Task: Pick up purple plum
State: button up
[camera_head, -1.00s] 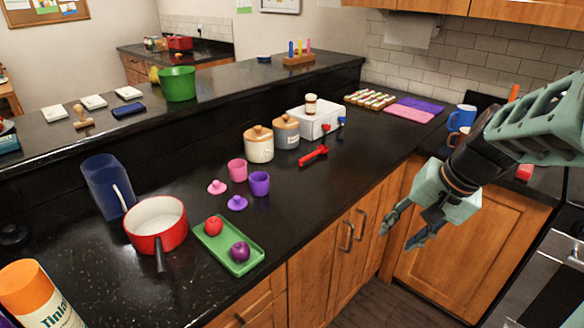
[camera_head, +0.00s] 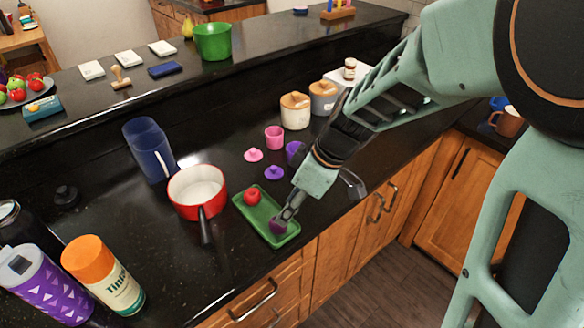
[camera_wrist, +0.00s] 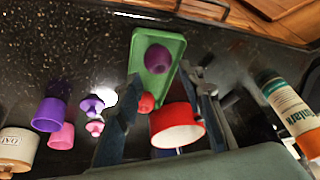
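The purple plum (camera_head: 277,227) lies on the green tray (camera_head: 251,214), partly hidden behind my gripper (camera_head: 287,212) in the head view. In the wrist view the plum (camera_wrist: 158,58) shows whole, on the tray (camera_wrist: 174,44), ahead of and roughly between my fingertips (camera_wrist: 166,80). My fingers are spread apart with nothing held. Whether a finger touches the plum cannot be told. A red apple-like fruit (camera_head: 252,197) lies at the other end of the tray and also shows in the wrist view (camera_wrist: 146,103).
A red pot (camera_head: 197,190) stands left of the tray, its dark handle pointing forward. Purple (camera_head: 273,173) and pink (camera_head: 253,155) lids and purple (camera_head: 295,152) and pink cups (camera_head: 274,138) stand behind. Orange-capped bottle (camera_head: 103,275) is at front left. The counter's front edge is close to the tray.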

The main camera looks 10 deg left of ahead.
aim_at(279, 226)
jog(key=shift+p+x, duration=0.35)
jog(key=shift+x, duration=3.1)
jog(key=shift+w+d+f, duration=0.1)
jog(key=shift+d, duration=0.05)
jog(key=c, duration=0.8)
jog(key=shift+c, duration=0.2)
